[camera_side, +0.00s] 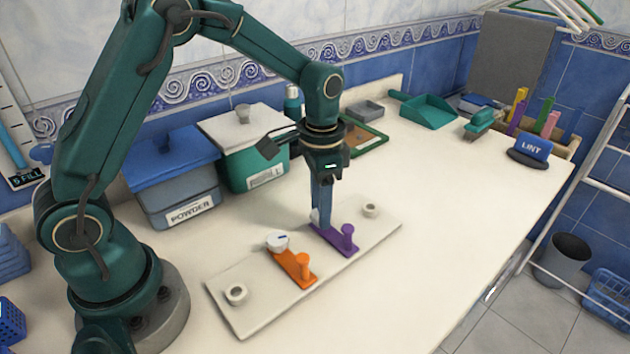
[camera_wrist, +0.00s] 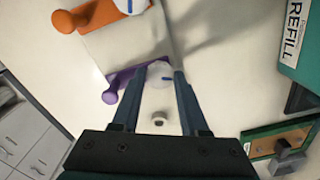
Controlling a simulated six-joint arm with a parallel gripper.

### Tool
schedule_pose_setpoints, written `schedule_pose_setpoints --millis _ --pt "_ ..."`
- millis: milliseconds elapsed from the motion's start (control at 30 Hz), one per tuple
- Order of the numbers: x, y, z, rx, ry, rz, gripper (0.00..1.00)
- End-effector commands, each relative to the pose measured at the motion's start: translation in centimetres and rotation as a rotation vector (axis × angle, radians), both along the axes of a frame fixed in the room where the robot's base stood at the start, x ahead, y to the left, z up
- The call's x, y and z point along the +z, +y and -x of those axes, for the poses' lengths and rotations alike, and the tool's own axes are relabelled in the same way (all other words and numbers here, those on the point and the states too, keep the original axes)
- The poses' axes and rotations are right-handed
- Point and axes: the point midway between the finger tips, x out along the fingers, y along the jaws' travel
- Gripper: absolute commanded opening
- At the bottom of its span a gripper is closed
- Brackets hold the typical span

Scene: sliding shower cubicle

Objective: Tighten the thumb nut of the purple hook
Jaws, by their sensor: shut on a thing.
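The purple hook (camera_side: 345,239) is on a pale board (camera_side: 240,327) lying on the counter. It also shows in the wrist view (camera_wrist: 111,92), left of my fingers. Its thumb nut is a white knob with a blue mark, between my fingertips in the wrist view (camera_wrist: 160,72). My gripper (camera_side: 319,220) points straight down at the back end of the purple hook and is shut on this nut. In the side view my fingers mostly hide the nut. An orange hook (camera_side: 297,268) is beside it on the board, with its own white nut (camera_side: 277,241).
A blue-lidded powder box (camera_side: 178,197) and a teal refill box (camera_side: 252,177) stand behind the board, left of my gripper. A green-framed tray (camera_side: 368,143) lies behind it. The counter right of the board is clear.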

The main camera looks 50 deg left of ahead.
Motion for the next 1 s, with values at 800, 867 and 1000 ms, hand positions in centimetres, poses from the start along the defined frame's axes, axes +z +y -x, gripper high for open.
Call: schedule_pose_setpoints --millis 800,867,1000 --pt "0.06 -0.02 -0.05 -0.44 -0.002 0.0 0.17" --pt "0.06 -0.02 -0.05 -0.462 -0.002 0.0 0.17" --pt "0.06 -0.02 -0.05 -0.466 -0.002 0.0 0.17"
